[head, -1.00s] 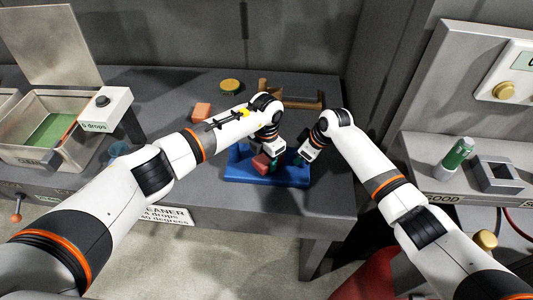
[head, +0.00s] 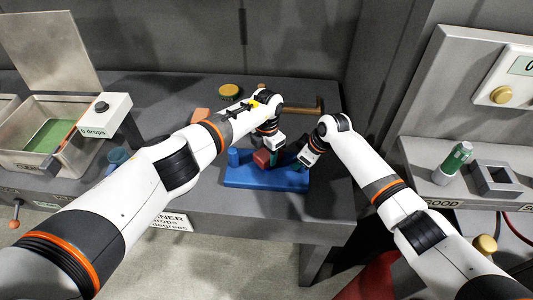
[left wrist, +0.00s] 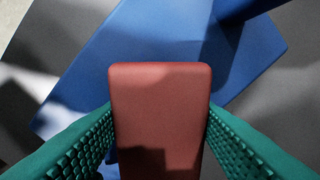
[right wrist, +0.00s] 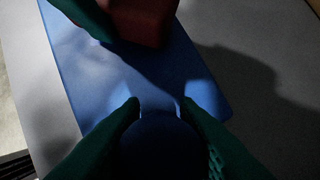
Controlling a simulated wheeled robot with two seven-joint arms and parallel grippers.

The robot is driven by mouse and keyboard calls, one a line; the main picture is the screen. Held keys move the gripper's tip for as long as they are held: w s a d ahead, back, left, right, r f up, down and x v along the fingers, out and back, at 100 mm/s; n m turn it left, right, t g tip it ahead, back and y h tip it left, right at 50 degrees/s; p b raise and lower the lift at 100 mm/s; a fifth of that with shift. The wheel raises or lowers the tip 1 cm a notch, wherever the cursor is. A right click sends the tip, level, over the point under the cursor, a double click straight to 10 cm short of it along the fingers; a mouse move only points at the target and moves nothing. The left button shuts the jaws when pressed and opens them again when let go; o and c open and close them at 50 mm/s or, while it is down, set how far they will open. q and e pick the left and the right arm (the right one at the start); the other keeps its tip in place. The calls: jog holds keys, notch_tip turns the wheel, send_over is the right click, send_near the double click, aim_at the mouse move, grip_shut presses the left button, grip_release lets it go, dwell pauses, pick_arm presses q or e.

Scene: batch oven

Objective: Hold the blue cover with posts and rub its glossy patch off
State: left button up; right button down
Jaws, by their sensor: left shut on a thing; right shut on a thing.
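The blue cover (head: 265,181) lies flat on the grey bench, with a blue post (head: 233,158) upright at its left end. My left gripper (head: 270,152) is shut on a red block (head: 262,157), held low over the middle of the cover; the block also shows between the green fingers in the left wrist view (left wrist: 160,110). I cannot tell whether it touches the cover. My right gripper (head: 304,161) is shut on a post (right wrist: 160,140) at the cover's right end. Light areas show on the cover in the right wrist view, but I cannot tell a glossy patch from light.
A blue cup (head: 117,157) and an open bin (head: 45,125) are at left. A green-topped cylinder (head: 458,155) stands at right.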

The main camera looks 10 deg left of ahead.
aim_at(267, 152)
pick_arm(q)
jog(key=shift+r, duration=2.9)
jog(key=shift+r, duration=0.1)
jog(key=shift+r, duration=1.4)
